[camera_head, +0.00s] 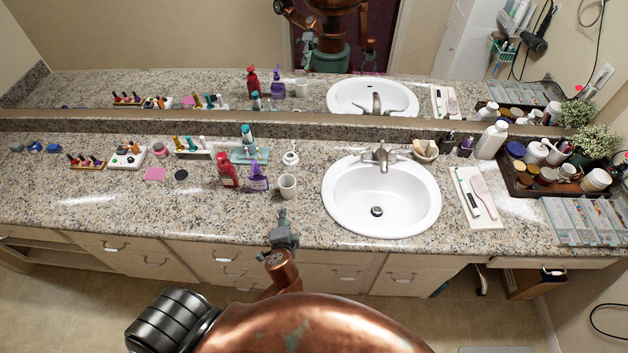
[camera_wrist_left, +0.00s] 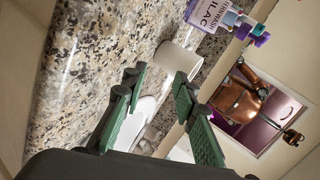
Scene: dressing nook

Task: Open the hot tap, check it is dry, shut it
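A metal tap (camera_head: 381,156) stands at the back rim of the white oval sink (camera_head: 335,200). I cannot tell its hot handle from its cold one at this size. The visible bowl looks empty, with a dark drain in the middle, and I see no water stream. My left gripper (camera_head: 282,217) is over the counter's front part, left of the sink and just in front of a white cup (camera_head: 288,186). In the left wrist view its green fingers (camera_wrist_left: 158,79) are apart, with the cup (camera_wrist_left: 179,60) beyond them and nothing held. My right gripper is not in view.
A red bottle (camera_head: 228,170) and a purple bottle (camera_head: 257,180) stand left of the cup. A white tray (camera_head: 487,214) with a toothbrush and hairbrush lies right of the sink. A dark tray (camera_head: 520,192) of jars is farther right. A mirror runs behind the counter.

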